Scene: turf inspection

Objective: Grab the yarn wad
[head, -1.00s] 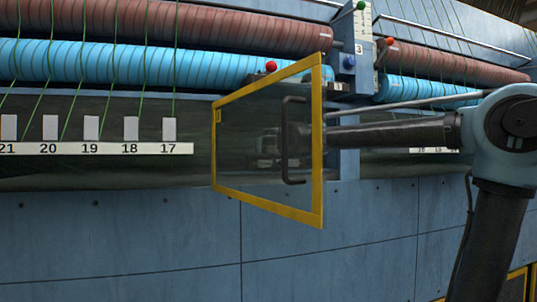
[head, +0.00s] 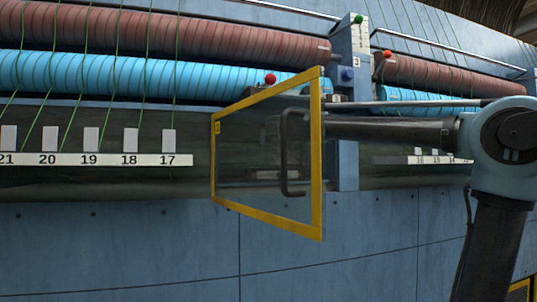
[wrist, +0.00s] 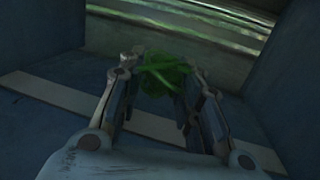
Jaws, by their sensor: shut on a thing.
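The yarn wad (wrist: 166,73) is a tangled green bundle between the fingertips of my gripper (wrist: 160,85) in the wrist view. My gripper is shut on it, with a finger on each side. Loose loops of the wad show above and between the fingers. In the head view my arm reaches left behind a yellow-framed clear panel (head: 318,150) with a dark handle. My gripper and the wad cannot be made out clearly through that panel.
Blue walls (wrist: 40,40) flank my gripper in the wrist view, with a pale strip (wrist: 70,95) below. The head view shows blue rollers (head: 130,72), brown rollers (head: 160,35), green strands and a numbered rail (head: 100,160). A blue post (head: 347,120) stands behind the panel.

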